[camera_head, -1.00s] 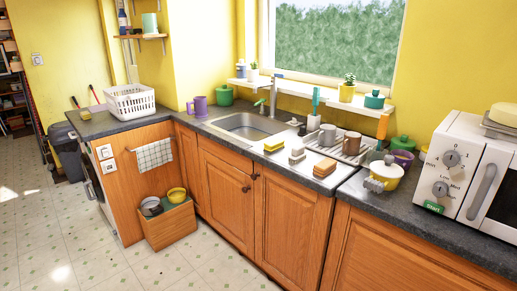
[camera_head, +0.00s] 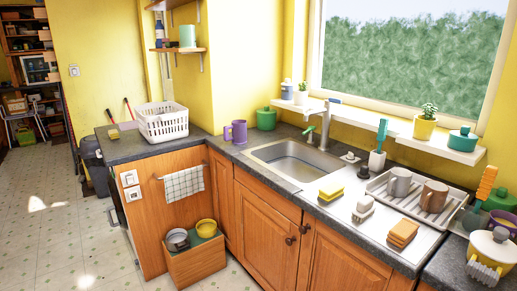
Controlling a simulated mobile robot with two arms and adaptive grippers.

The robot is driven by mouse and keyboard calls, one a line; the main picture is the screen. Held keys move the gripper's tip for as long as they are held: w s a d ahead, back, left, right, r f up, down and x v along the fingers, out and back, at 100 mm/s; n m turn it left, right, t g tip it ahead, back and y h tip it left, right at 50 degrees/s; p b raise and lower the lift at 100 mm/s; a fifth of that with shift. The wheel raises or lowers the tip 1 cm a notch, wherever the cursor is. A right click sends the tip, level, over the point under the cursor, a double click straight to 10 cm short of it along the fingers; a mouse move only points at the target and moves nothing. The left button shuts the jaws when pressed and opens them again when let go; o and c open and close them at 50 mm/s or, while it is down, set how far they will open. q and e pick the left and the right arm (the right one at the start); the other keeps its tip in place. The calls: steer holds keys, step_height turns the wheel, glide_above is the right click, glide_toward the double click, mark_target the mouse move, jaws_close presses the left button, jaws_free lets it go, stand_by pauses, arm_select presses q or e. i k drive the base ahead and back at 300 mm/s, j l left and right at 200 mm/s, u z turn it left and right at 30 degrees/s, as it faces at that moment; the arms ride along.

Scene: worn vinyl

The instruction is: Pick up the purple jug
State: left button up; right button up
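The purple jug (camera_head: 237,132) stands upright on the dark counter in the corner, left of the sink (camera_head: 295,160). Neither of my grippers shows in the head view.
A white basket (camera_head: 162,122) stands on the counter left of the jug. Sponges, a brush and a dish rack (camera_head: 408,205) with mugs lie right of the sink. A wooden box (camera_head: 194,262) with pots stands on the floor against the cabinets. Open tiled floor (camera_head: 45,230) lies at left.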

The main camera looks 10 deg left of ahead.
mark_target(238, 127)
steer(key=i+j+z, duration=0.25)
steer(key=i+j, duration=0.35)
steer(key=i+j+z, duration=0.2)
steer(key=i+j, duration=0.3)
steer(key=j, duration=0.15)
